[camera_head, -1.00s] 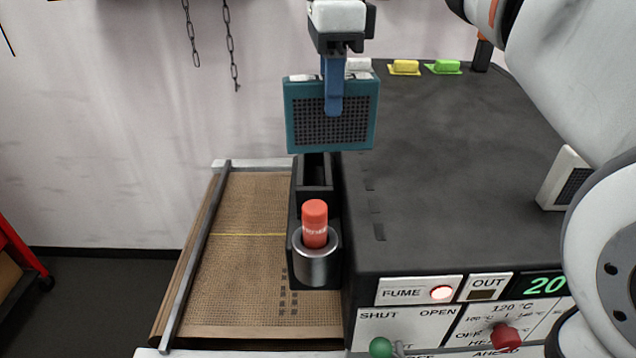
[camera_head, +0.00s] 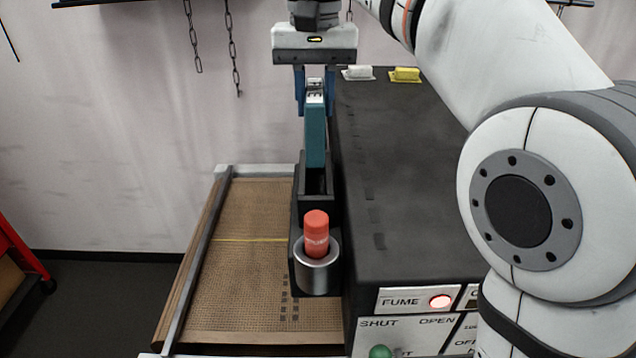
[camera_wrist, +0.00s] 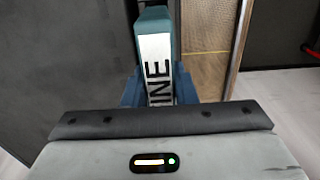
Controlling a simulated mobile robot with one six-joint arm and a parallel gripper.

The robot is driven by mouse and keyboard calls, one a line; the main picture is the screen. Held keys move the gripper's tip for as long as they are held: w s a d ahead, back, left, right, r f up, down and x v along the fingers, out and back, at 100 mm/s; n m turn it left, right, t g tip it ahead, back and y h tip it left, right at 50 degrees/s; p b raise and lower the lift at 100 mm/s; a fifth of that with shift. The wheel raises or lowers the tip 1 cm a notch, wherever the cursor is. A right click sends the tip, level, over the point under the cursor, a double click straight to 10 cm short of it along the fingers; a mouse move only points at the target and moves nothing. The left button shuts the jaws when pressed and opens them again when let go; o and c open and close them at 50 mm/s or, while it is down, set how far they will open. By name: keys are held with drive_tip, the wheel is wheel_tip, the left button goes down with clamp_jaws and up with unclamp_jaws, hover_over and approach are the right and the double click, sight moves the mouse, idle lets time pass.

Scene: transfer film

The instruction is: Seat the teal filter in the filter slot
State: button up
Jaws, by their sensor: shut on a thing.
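The teal filter (camera_head: 316,137) is held upright and edge-on by my gripper (camera_head: 315,92), whose blue fingers flank its top. The filter slot (camera_head: 317,182) is the narrow black holder on the side of the dark machine. The filter's lower end is at the slot's back part in the head view; I cannot tell whether it is inside or just behind or above it. In the wrist view the filter (camera_wrist: 153,58) shows its white label with black letters between the blue fingers (camera_wrist: 157,88).
A red-capped cylinder (camera_head: 316,232) stands in a metal cup (camera_head: 317,272) in front of the slot. The dark machine top (camera_head: 400,170) lies to the right, with white (camera_head: 357,73) and yellow (camera_head: 404,75) blocks at its back. A brown mesh conveyor (camera_head: 245,260) lies to the left.

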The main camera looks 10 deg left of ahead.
sight(316, 153)
wheel_tip(316, 153, down, 10)
drive_tip(key=shift+r, duration=0.25)
idle(0.3)
drive_tip(key=o, duration=1)
drive_tip(key=shift+f, duration=0.15)
wheel_tip(316, 153, up, 12)
drive_tip(key=shift+r, duration=0.2)
